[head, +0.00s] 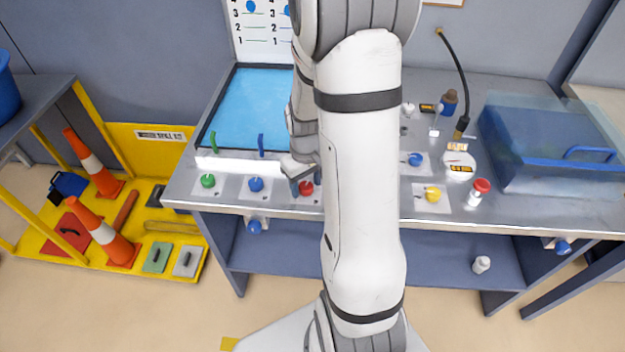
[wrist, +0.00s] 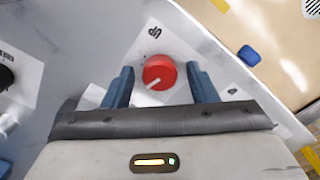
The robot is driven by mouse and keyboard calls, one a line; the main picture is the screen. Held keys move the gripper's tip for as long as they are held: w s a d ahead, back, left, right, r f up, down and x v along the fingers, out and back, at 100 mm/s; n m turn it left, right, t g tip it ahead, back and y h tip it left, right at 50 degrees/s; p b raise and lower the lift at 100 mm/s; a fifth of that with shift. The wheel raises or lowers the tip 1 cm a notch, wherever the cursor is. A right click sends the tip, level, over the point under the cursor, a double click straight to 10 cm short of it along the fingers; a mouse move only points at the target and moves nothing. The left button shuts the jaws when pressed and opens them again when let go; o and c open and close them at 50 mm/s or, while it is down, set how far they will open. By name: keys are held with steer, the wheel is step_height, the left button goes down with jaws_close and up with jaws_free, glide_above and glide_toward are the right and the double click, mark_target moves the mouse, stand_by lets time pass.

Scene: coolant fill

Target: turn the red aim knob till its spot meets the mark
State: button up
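The red knob (head: 306,188) sits on a white plate at the bench's front edge, partly hidden by my arm in the head view. In the wrist view the red knob (wrist: 160,71) has a white pointer line toward its lower left. Its plate reads "UP" at the top. My gripper (wrist: 160,68) is open, with one blue finger on each side of the knob and a small gap at each side. I cannot tell which spot or mark belongs to the knob.
Left of the red knob are a blue knob (head: 256,184) and a green knob (head: 208,181). A yellow knob (head: 433,194) and a red-capped bottle (head: 479,191) stand to the right. A blue-filled tray (head: 236,108) lies behind. My arm hides the bench's middle.

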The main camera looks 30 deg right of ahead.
mark_target(306, 186)
steer(key=shift+o, duration=0.3)
step_height(306, 186, up, 8)
steer(key=shift+f, duration=0.1)
stand_by(0.3)
stand_by(0.4)
steer(key=s+a+r+m+t, duration=0.1)
steer(key=s+a+r+t, duration=0.2)
steer(key=s+a+r, duration=0.7)
steer(key=shift+s+r, duration=0.6)
steer(key=shift+s, duration=0.3)
steer(key=shift+s+a, duration=0.15)
steer(key=shift+s, duration=0.05)
steer(key=shift+c, duration=0.5)
